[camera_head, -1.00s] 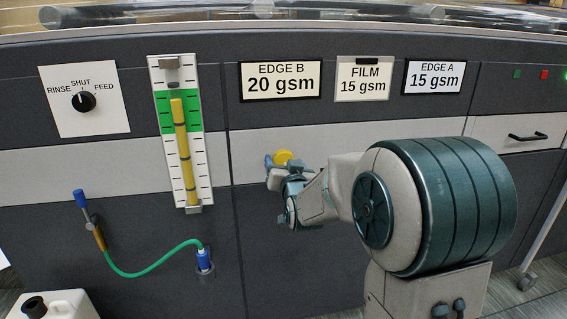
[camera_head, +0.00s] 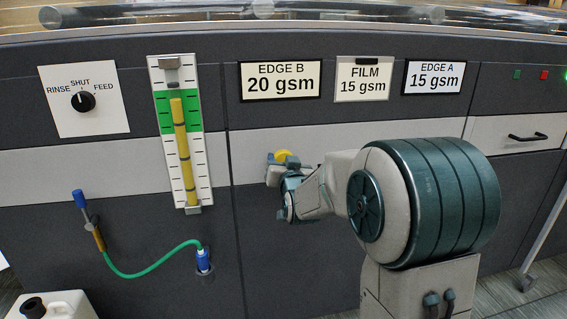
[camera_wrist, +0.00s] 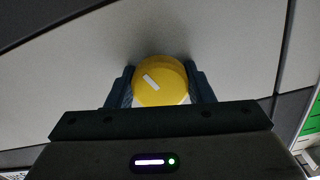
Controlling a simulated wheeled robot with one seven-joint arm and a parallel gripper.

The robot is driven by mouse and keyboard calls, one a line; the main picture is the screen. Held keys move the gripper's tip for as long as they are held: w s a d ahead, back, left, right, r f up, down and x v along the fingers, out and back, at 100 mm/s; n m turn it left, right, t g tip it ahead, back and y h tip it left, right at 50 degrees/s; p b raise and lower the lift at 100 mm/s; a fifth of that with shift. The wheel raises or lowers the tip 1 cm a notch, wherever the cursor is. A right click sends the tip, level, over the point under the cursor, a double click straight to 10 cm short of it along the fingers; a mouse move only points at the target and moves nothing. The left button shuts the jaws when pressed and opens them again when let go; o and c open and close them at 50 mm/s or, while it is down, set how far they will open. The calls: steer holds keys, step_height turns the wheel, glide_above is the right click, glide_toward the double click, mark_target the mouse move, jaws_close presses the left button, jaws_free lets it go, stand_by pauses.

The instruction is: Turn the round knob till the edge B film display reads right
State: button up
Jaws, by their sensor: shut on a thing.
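The round yellow knob (camera_wrist: 165,72) sits on the light panel band, with a white mark on its face tilted in the wrist view. It also shows in the head view (camera_head: 284,155), partly hidden by my gripper. My gripper (camera_wrist: 161,88) is shut on the knob, one finger on each side of it. In the head view, my gripper (camera_head: 279,164) is in front of the panel below the displays. The edge B display (camera_head: 280,82) reads 20 gsm. The film card (camera_head: 362,79) beside it reads 15 gsm.
The edge A display (camera_head: 434,77) reads 15 gsm. A rinse/shut/feed selector (camera_head: 83,101) points to SHUT. A gauge with a yellow column (camera_head: 181,140) stands left of the displays.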

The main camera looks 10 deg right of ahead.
steer(key=shift+f, duration=0.1)
steer(key=n+b, duration=0.3)
steer(key=shift+f, duration=0.1)
steer(key=shift+n+b, duration=1.75)
steer(key=shift+n, duration=0.15)
steer(key=shift+r, duration=0.2)
steer(key=o, duration=1)
steer(key=shift+c, duration=0.2)
steer(key=shift+s, duration=0.15)
steer(key=s+p, duration=0.1)
steer(key=s, duration=1.2)
steer(key=shift+s+p, duration=0.25)
steer(key=shift+p, duration=0.15)
